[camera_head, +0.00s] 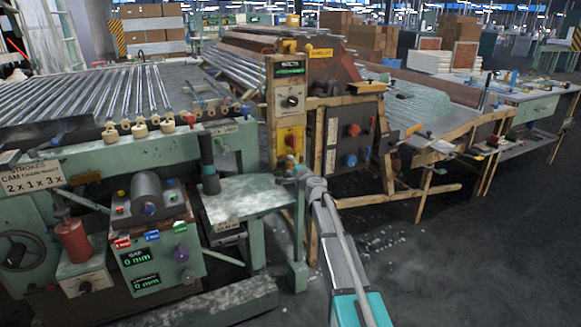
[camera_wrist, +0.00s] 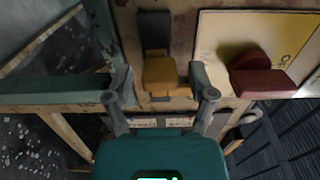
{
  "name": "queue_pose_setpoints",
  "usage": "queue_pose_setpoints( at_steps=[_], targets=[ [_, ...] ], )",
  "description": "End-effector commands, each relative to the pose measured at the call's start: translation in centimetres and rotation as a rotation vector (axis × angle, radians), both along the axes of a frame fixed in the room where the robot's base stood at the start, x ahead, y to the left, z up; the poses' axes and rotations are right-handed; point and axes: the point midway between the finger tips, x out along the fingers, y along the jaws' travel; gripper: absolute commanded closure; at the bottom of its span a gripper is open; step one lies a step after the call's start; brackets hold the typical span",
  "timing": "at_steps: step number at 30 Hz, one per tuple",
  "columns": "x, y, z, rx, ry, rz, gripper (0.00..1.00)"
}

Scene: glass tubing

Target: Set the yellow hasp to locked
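The yellow hasp (camera_wrist: 160,76) shows in the wrist view as a yellow block below a dark upright plate (camera_wrist: 155,32) on a worn beige panel. My gripper (camera_wrist: 161,90) is open, with one fingertip left of the hasp and one right of it. In the head view my gripper (camera_head: 294,166) is small, at the foot of the narrow control post (camera_head: 272,110). I cannot make out the hasp there.
A dark red handle (camera_wrist: 258,76) on a yellow plate (camera_wrist: 225,28) is right of the hasp. A green bar (camera_wrist: 50,88) runs in from the left. In the head view, a green bench (camera_head: 245,198) stands left of my arm. Floor at right (camera_head: 480,250) is clear.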

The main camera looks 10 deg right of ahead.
Motion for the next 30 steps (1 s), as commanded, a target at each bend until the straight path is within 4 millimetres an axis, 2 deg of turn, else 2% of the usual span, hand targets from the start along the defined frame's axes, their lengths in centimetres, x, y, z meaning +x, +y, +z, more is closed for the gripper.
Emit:
queue_pose_setpoints(
  at_steps=[14, 20, 30],
  targets=[
    [-0.7, -0.1, 0.0, 0.0, 0.0, 0.002, 0.26],
    [-2.7, -0.7, 0.0, 0.0, 0.0, 0.002, 0.26],
    [-7.9, -2.3, 0.0, 0.0, 0.0, 0.001, 0.26]
  ],
)
